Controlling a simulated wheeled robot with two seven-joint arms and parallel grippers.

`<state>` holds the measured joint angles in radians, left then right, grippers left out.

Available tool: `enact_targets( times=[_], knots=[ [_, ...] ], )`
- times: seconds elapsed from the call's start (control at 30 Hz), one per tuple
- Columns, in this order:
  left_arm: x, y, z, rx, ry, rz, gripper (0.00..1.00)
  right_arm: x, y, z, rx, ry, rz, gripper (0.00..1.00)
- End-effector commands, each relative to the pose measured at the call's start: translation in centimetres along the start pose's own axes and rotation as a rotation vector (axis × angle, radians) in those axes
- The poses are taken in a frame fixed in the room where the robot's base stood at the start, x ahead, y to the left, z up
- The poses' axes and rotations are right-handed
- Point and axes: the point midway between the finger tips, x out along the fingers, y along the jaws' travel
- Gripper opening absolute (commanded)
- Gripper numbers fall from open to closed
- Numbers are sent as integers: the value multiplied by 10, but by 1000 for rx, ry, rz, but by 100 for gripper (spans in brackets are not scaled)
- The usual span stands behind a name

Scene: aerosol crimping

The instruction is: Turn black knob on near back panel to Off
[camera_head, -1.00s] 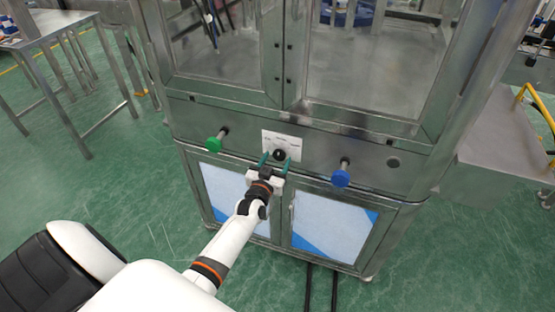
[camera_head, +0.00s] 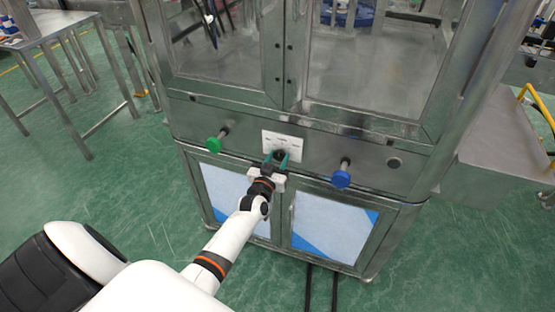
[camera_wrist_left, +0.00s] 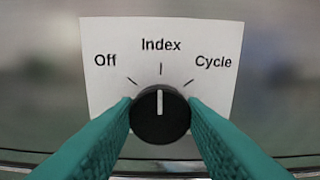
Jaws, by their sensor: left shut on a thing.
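The black knob (camera_wrist_left: 160,122) sits below a white label (camera_wrist_left: 162,50) reading Off, Index and Cycle. Its white pointer line stands straight up at Index. My left gripper (camera_head: 276,158) is at the cabinet's front panel, and its two green fingers are closed on the sides of the knob. In the left wrist view the fingertips (camera_wrist_left: 160,112) flank the knob left and right. In the head view the fingers mostly hide the knob, and the label (camera_head: 283,144) shows behind them. My right gripper is not in view.
A green button (camera_head: 214,144) sticks out of the panel to the left, and a blue button (camera_head: 341,178) to the right. Glass doors are above and cabinet doors below. A metal table (camera_head: 50,32) stands at the left. Green floor is open around the cabinet.

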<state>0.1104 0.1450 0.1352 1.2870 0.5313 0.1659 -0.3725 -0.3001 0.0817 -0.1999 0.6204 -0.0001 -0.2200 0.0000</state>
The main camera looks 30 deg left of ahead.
Motion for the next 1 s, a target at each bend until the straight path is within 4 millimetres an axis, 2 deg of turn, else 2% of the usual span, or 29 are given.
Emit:
enact_targets(
  times=[0.27,0.7,1.0],
  knots=[
    [0,0,-1,-146,1,0,14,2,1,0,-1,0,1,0],
    [0,1,-1,-535,1,-1,14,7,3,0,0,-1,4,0],
    [0,1,-1,-744,1,0,14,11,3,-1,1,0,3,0]
  ],
)
